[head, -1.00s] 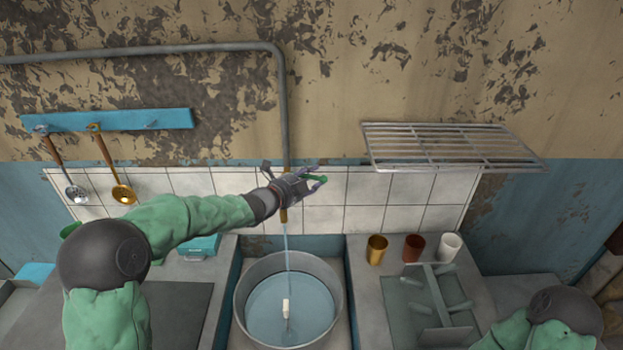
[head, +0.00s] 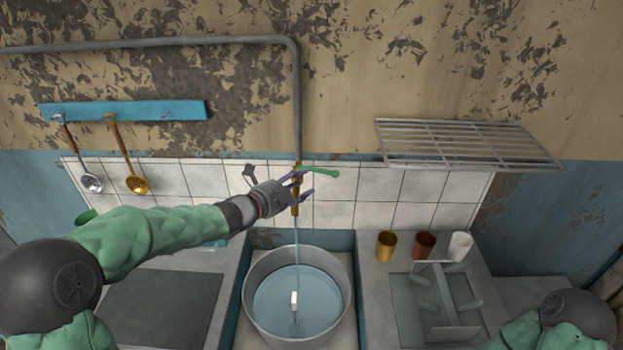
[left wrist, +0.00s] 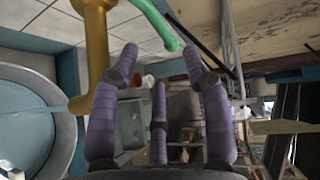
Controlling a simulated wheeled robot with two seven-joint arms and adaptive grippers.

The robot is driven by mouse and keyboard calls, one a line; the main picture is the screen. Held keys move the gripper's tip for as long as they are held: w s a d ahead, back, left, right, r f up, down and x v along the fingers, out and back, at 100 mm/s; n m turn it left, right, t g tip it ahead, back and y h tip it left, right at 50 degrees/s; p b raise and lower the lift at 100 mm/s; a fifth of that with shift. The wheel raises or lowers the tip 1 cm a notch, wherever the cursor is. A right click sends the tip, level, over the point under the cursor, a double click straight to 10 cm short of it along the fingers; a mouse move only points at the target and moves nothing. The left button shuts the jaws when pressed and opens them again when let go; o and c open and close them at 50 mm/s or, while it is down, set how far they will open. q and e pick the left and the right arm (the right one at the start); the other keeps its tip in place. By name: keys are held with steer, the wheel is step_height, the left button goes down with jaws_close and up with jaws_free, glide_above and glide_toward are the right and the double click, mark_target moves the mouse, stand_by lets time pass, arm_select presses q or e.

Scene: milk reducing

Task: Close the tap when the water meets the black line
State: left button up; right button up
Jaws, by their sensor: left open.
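The brass tap (head: 295,205) hangs at the end of a grey pipe. Its green handle (head: 322,171) points right; it also shows in the left wrist view (left wrist: 158,25). A thin water stream (head: 296,250) runs from the tap into the metal pot (head: 251,318). Water (head: 275,295) fills part of the pot, and a small white piece (head: 294,299) shows in it. I cannot make out a black line. My left gripper (head: 305,184) is open at the tap, its purple fingers just below the handle. It looks empty in the left wrist view (left wrist: 155,62). My right gripper is out of view.
The pot stands in a blue-edged sink recess. Gold (head: 386,246), brown (head: 424,245) and white (head: 460,246) cups stand on the right counter beside a dish rack (head: 440,305). A wire shelf (head: 465,143) juts from the wall.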

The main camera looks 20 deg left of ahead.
mark_target(316, 171)
arm_select(q)
steer(key=shift+v, duration=1.15)
stand_by(1.4)
jaws_close()
steer(key=s+d+r+n+t+y+p, duration=0.1)
steer(key=s+d+n+y+p, duration=0.2)
steer(key=n+p, duration=0.55)
steer(key=s+d+r+n+y+p, duration=0.1)
steer(key=s+d+n+y+p, duration=0.2)
steer(key=n, duration=1)
steer(key=p+x, duration=0.1)
steer(key=x, duration=1.2)
steer(key=shift+w+a+f+p, duration=0.2)
steer(key=shift+w+a+p, duration=0.15)
steer(key=shift+a, duration=0.1)
